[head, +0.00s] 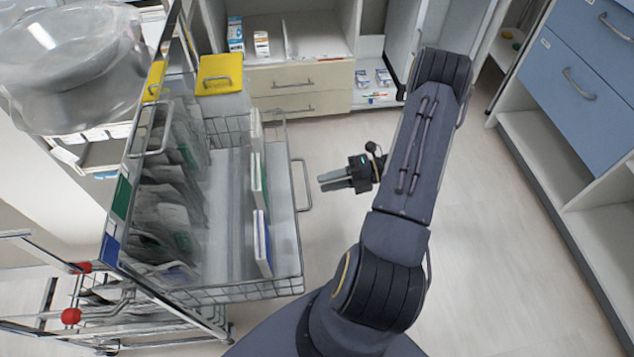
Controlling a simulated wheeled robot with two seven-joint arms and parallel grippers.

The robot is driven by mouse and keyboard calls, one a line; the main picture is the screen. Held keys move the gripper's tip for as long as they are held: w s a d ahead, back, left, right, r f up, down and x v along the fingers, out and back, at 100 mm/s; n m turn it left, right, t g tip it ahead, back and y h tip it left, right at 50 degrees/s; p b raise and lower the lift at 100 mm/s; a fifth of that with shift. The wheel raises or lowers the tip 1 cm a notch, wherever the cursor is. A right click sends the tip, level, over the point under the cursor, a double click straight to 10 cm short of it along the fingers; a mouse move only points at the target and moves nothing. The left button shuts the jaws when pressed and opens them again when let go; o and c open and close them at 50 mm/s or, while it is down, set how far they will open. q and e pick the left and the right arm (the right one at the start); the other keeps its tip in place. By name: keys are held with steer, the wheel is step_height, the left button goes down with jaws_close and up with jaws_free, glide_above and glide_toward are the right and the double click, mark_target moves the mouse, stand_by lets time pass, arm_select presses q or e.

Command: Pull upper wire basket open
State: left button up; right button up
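The upper wire basket (235,292) is at the left of the head view, in the wire cart. It reaches out to the right of the cart's frame and holds dark packets at its left and upright white, green and blue boxes at its right. Its wire handle (307,186) is on its right side. My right gripper (322,181) is just right of the handle, its fingers pointing left at it, apparently apart from it. Nothing shows between the fingers, but their gap is too small to judge. My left gripper is out of view.
A clear bag with round items (70,60) sits at upper left. A yellow-lidded bin (220,75) stands behind the basket. Beige drawers (300,90) are at the back and blue drawers (575,90) at right. The floor (480,250) between is clear.

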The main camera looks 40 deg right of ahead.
steer(key=shift+v, duration=1.75)
steer(key=a+r+n+g+h, duration=0.2)
steer(key=a+r+n+g, duration=0.4)
steer(key=a+r+n, duration=0.75)
steer(key=s+a+r+n+t+h, duration=0.1)
steer(key=s+a+r+n+h, duration=0.25)
steer(key=n, duration=1.05)
steer(key=s+a+r+n+t+h, duration=0.25)
steer(key=s+r+n+h, duration=0.2)
steer(key=n, duration=0.85)
step_height(320, 180, up, 22)
steer(key=p, duration=2.3)
steer(key=shift+a+n+g+y, duration=0.35)
steer(key=shift+a+y, duration=0.05)
